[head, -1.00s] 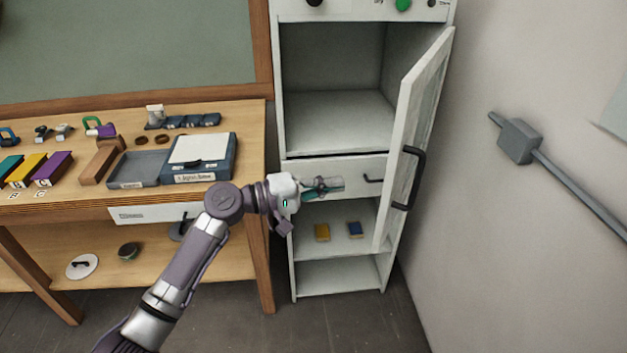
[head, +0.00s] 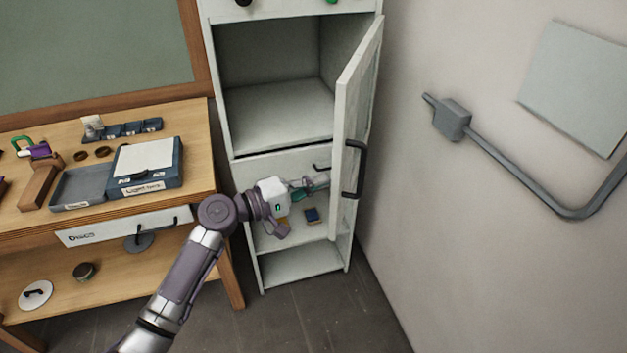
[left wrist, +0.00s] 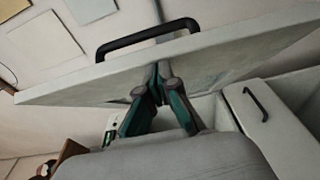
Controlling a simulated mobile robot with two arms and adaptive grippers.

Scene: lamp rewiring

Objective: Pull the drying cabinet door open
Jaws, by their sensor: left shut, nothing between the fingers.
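The drying cabinet (head: 222,100) stands with its white door (head: 347,122) swung open to the right, leaving the upper compartment exposed and empty. The door's dark handle (head: 358,168) is on its outer face, and it also shows in the left wrist view (left wrist: 148,38) beyond the door's edge. My left gripper (head: 322,181) is shut and empty at the inner side of the door, near its lower part. In the left wrist view my fingertips (left wrist: 159,72) meet right at the door; I cannot tell whether they touch it. My right gripper is not in view.
The wooden workbench (head: 190,215) stands left. A grey pipe with a box (head: 452,120) runs along the right wall. Floor right of the cabinet is clear.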

